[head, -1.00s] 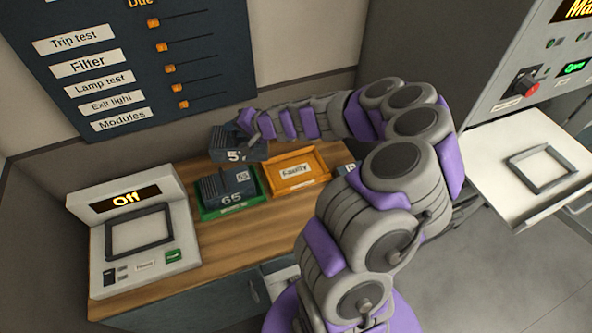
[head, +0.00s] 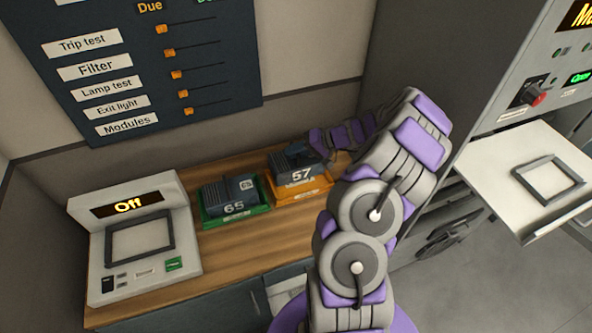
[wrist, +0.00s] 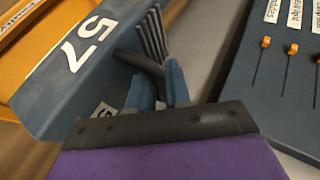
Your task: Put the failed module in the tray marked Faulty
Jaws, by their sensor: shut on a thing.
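The blue-grey module marked 57 (head: 296,165) is at the orange tray (head: 316,190), whose label read Faulty in the earlier view. My gripper (head: 308,148) is shut on the module's dark handle, which shows between the fingers in the wrist view (wrist: 152,78). The module is upright and over or in the tray; I cannot tell whether it touches the tray floor. It hides most of the tray label. In the wrist view the orange tray (wrist: 28,45) lies just beyond the module.
A green tray (head: 232,220) holds a module marked 65 (head: 232,194). A tester reading Off (head: 135,235) stands at the left of the wooden bench (head: 240,258). A wall board with sliders (head: 150,70) rises behind. A pulled-out white shelf (head: 500,165) is at right.

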